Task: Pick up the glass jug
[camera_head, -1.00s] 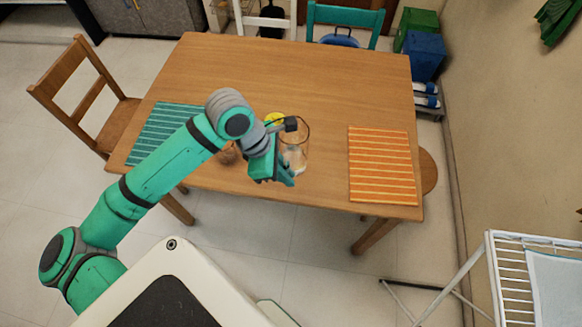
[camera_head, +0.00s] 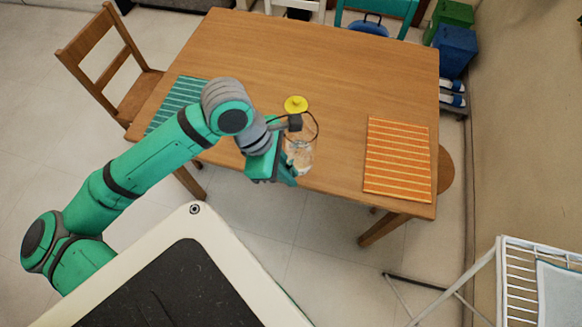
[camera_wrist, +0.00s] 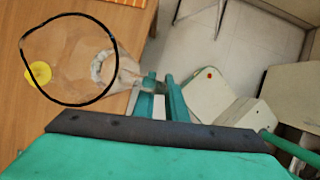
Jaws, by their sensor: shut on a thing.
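The clear glass jug (camera_head: 301,155) with a dark rim is at the front edge of the wooden table in the head view. In the wrist view the jug (camera_wrist: 112,68) is at the left, with its rim facing the camera. My gripper (camera_head: 289,176) is at its side. In the wrist view the two green fingers of my gripper (camera_wrist: 161,98) are shut on the jug's side, where a handle seems to be. Whether the jug's base touches the table is hard to tell.
A small yellow round thing (camera_head: 296,104) lies on the table (camera_head: 330,75) behind the jug. An orange striped mat (camera_head: 398,160) lies to the right and a teal striped mat (camera_head: 180,98) to the left. A wooden chair (camera_head: 105,70) stands at the left. The table's middle is clear.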

